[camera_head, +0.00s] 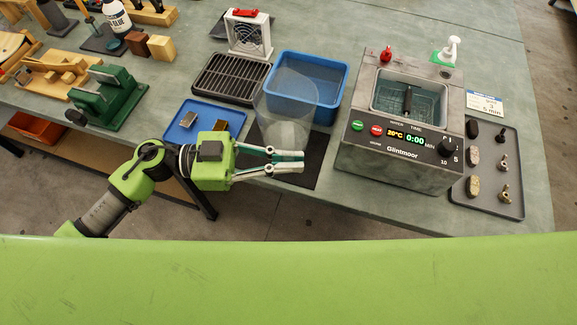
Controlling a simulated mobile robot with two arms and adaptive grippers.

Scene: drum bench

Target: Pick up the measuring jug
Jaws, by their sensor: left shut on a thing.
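The measuring jug (284,105) is a clear, see-through vessel in the middle of the head view. It looks upright, over or on a black mat (318,150), in front of the blue tub. I cannot tell whether its base touches the mat. My left gripper (301,162) reaches in from the left at the jug's near side. Its two fingers are shut on the jug, at the near lower part. The exact grip spot is hard to see through the clear wall. My right gripper is not in view.
A blue tub (343,82) stands right behind the jug, with a black rack (213,80) and a fan unit (249,30) to its left. A blue tray (186,133) with small blocks lies left. The ultrasonic cleaner (365,160) and a grey tray (516,165) stand right.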

